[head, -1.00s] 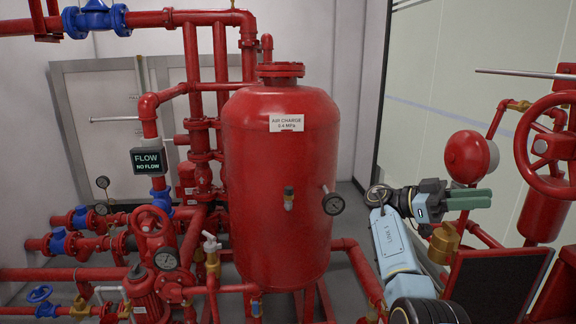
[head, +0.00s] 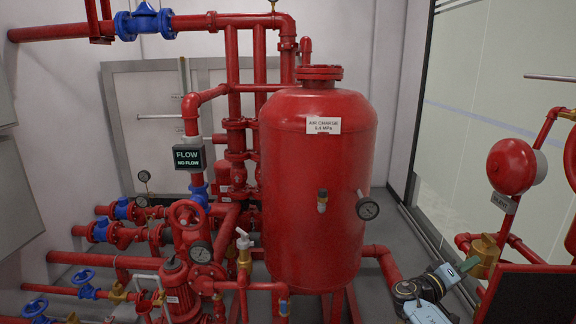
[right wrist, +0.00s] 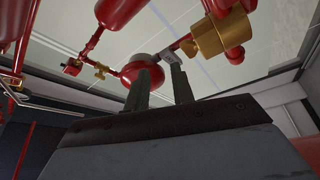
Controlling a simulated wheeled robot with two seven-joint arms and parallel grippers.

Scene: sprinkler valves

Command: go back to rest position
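My right arm shows at the lower right of the head view, low beside the red tank (head: 318,190). My right gripper (head: 468,264) is there near a brass fitting (head: 484,256), and its fingertips are hard to make out. In the right wrist view the two fingers of my right gripper (right wrist: 158,80) stand apart with nothing between them. A red bell (right wrist: 142,68) and the brass fitting (right wrist: 222,35) show beyond them. My left gripper is not in view.
Red pipes with blue valves (head: 143,21) and gauges (head: 367,208) fill the left and middle. The red bell (head: 512,166) and a dark panel (head: 527,295) are at the right. Some grey floor (head: 398,235) shows right of the tank.

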